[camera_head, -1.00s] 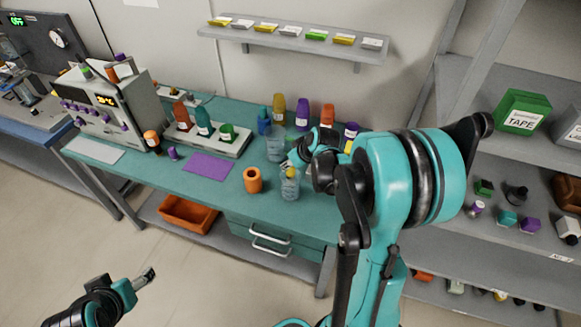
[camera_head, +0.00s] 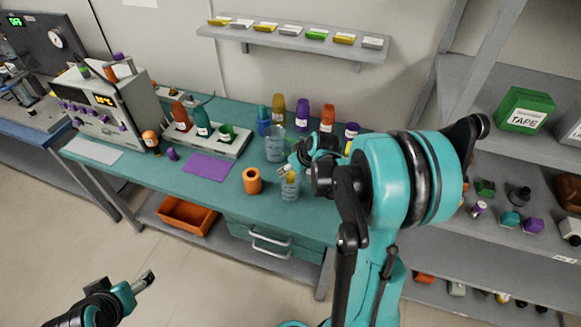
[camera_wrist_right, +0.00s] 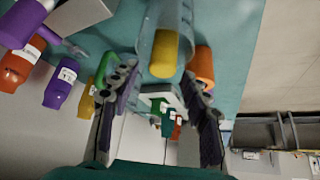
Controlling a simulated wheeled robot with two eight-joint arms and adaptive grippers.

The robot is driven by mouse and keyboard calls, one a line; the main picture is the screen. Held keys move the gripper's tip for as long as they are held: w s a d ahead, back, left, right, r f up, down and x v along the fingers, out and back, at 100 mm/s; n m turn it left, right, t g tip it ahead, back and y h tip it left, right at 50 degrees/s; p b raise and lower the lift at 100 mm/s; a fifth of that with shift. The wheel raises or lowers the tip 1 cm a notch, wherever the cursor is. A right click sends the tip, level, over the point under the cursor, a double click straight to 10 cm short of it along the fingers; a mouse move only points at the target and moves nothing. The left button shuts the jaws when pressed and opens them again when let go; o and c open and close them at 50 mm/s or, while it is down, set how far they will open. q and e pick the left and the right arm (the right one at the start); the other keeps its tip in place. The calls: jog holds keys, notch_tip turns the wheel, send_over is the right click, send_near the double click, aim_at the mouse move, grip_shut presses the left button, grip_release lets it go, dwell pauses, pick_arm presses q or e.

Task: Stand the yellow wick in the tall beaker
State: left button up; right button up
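The yellow wick (camera_head: 291,178) is inside a clear beaker (camera_head: 290,193) near the front edge of the teal bench. In the right wrist view the wick (camera_wrist_right: 164,52) shows within the clear wall of the beaker (camera_wrist_right: 186,20). A second clear beaker (camera_head: 275,150) stands farther back. My right gripper (camera_head: 294,163) is just above and beside the front beaker. In the wrist view its fingers (camera_wrist_right: 160,120) are apart with no object held between them. My left gripper (camera_head: 147,278) is low at the left, away from the bench; its finger gap is unclear.
An orange cup (camera_head: 252,181) stands left of the front beaker. A purple mat (camera_head: 206,166) lies farther left. Several coloured bottles (camera_head: 302,114) stand behind, under a wall shelf (camera_head: 290,40). A grey shelving unit (camera_head: 500,240) is at the right.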

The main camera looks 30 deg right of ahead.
jog(key=shift+r+p, duration=0.55)
jog(key=shift+r, duration=0.05)
jog(key=a+p+v, duration=0.1)
jog(key=p+v, duration=0.3)
jog(key=v, duration=0.8)
jog(key=s+a+r+m, duration=0.1)
jog(key=s+a+r, duration=0.3)
jog(key=s+a, duration=0.8)
jog(key=a, duration=0.3)
jog(key=shift+s+t+h, duration=0.2)
jog(key=shift+t+h, duration=0.1)
jog(key=shift+h, duration=0.1)
jog(key=shift+a+f, duration=0.15)
notch_tip(320, 180, down, 6)
jog(key=b, duration=0.6)
